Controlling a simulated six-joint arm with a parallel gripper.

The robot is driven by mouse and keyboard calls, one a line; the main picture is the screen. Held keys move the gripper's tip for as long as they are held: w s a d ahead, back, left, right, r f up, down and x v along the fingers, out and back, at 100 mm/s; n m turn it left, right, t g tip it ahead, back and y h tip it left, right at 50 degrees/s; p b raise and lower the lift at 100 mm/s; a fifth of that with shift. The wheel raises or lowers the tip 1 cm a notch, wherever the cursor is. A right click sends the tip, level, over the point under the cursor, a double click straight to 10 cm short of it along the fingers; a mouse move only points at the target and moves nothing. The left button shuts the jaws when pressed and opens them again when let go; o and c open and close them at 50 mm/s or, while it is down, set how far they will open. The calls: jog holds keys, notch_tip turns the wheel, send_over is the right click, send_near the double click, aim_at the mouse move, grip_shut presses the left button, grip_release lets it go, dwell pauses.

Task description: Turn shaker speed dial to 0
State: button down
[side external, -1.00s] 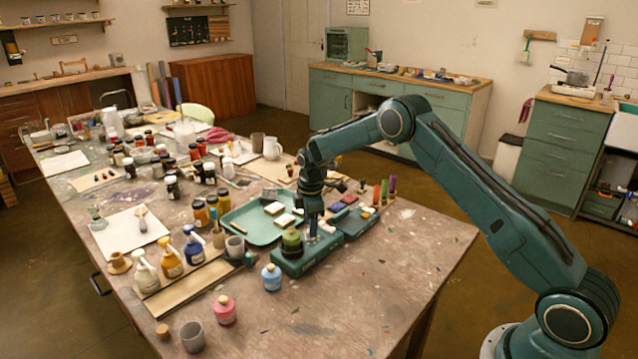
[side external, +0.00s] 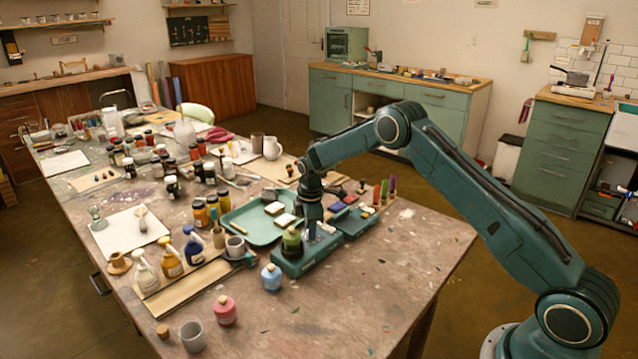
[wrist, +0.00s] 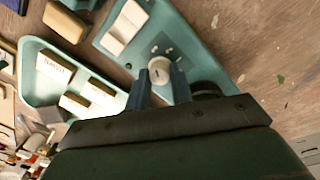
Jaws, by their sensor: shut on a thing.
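The shaker (side external: 298,264) is a low teal box near the front of the table, with a green bottle (side external: 291,241) on it. In the wrist view its teal top (wrist: 205,52) carries a small round white dial (wrist: 159,68) with little pale marks beside it. My gripper (wrist: 160,84) points down over the shaker, its two fingers on either side of the dial and shut on it. In the side view my gripper (side external: 312,230) stands just beyond the green bottle. The dial is too small there to make out, and I cannot read its setting.
A teal tray (side external: 238,213) with several pale blocks lies beside the shaker. Another teal case (side external: 357,225) with coloured blocks stands to the right. A blue bottle (side external: 271,278) and a pink bottle (side external: 225,311) stand in front. The table's right side is clear.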

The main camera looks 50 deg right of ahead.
jog(key=shift+m, duration=0.5)
jog(key=m, duration=0.4)
jog(key=shift+w+m, duration=0.1)
jog(key=shift+m, duration=0.2)
jog(key=m, duration=0.6)
jog(key=shift+g, duration=0.3)
jog(key=m, duration=0.6)
jog(key=shift+w+m, duration=0.1)
jog(key=shift+m, duration=0.2)
jog(key=m, duration=0.5)
jog(key=shift+m+g, duration=0.4)
jog(key=c, duration=1.2)
grip_release()
